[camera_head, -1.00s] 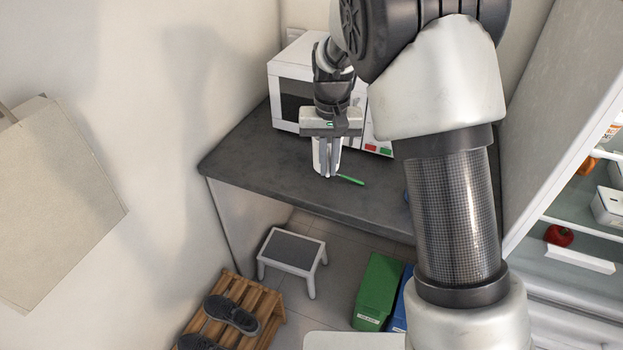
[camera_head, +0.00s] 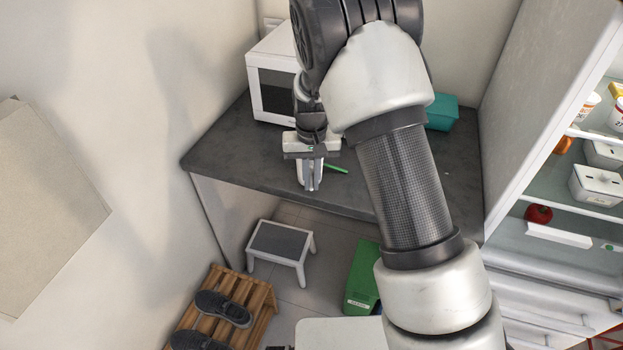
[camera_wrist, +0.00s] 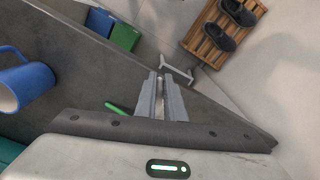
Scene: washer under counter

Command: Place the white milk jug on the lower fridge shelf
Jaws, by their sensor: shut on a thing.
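My gripper (camera_head: 310,187) points down near the counter's front edge, left of a green pen-like item (camera_head: 336,169). It is shut on a mostly hidden white thing, apparently the white milk jug (camera_head: 300,172). Only a pale sliver shows beside and between the fingers. In the wrist view, the fingers of my gripper (camera_wrist: 160,80) stand close together with a pale strip between them. The fridge (camera_head: 547,120) is open at the right. Its lower shelf (camera_head: 575,256) holds a red pepper-like item (camera_head: 538,214) and a white flat box (camera_head: 559,235).
A microwave (camera_head: 270,90) and a teal box (camera_head: 441,112) stand on the dark counter (camera_head: 240,150). A blue mug (camera_wrist: 25,85) shows in the wrist view. A step stool (camera_head: 280,243), a green bin (camera_head: 362,275) and a shoe rack (camera_head: 255,310) occupy the floor.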

